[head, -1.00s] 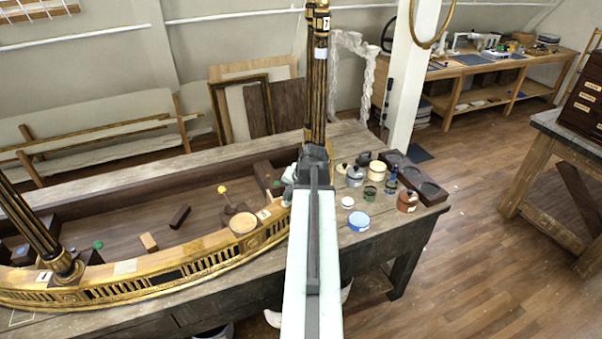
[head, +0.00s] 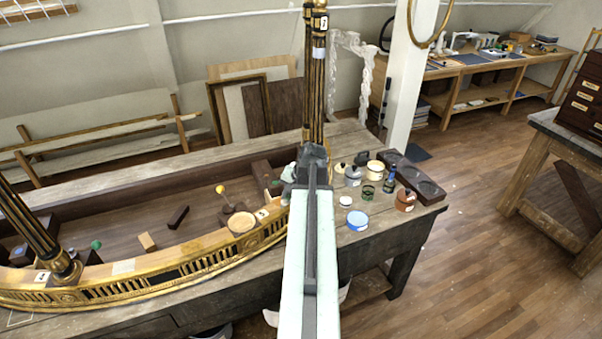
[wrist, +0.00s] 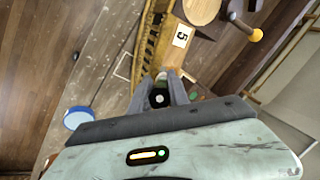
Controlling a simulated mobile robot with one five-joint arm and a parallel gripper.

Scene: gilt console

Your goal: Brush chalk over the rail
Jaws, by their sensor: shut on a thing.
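The gilt rail (head: 200,262) curves along the front of the console on the bench. It also shows in the wrist view (wrist: 145,45), beyond the fingertips. My gripper (wrist: 161,92) is shut on a dark, round-ended thing (wrist: 159,98) seen end-on, with a pale greenish part behind it. It may be the brush, but its shape is mostly hidden. It lies close to the rail's right end in the picture; I cannot tell whether it touches. I cannot make out any chalk on the rail.
A number 5 card (wrist: 182,37), a round wooden piece (head: 242,222) and a yellow-tipped stick (head: 220,189) are by the rail. A blue-lidded tin (head: 358,220), a copper pot (head: 405,200) and several jars stand right of my arm. A black-and-gilt column (head: 313,90) rises behind it.

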